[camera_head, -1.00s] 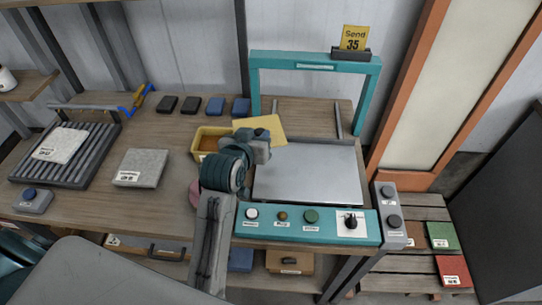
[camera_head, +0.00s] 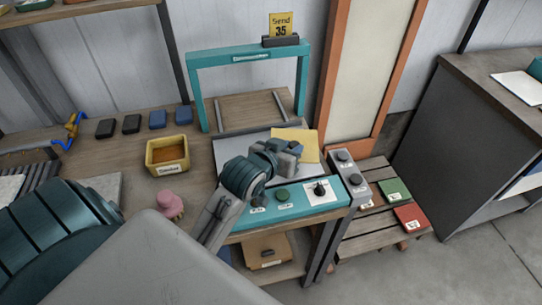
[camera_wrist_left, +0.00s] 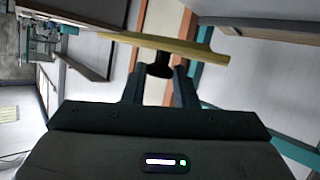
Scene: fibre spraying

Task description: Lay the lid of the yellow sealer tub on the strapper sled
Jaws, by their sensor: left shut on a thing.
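The yellow lid (camera_head: 298,143) is a flat plate. My left gripper (camera_head: 290,153) is shut on it, over the right part of the strapper sled (camera_head: 228,152), a grey metal plate in the teal strapper. In the left wrist view the fingers (camera_wrist_left: 159,76) grip the dark knob of the lid (camera_wrist_left: 190,50), and the lid looks clear of any surface there. The gap between lid and sled cannot be judged in the head view. The yellow sealer tub (camera_head: 168,168) stands open on the bench, with brown contents. My right gripper is not in view.
The teal arch (camera_head: 194,92) stands behind the sled, with a yellow sign (camera_head: 281,25) on top. A control panel (camera_head: 325,192) runs along the front. A pink object (camera_head: 170,205) and several dark and blue blocks (camera_head: 157,119) are on the bench.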

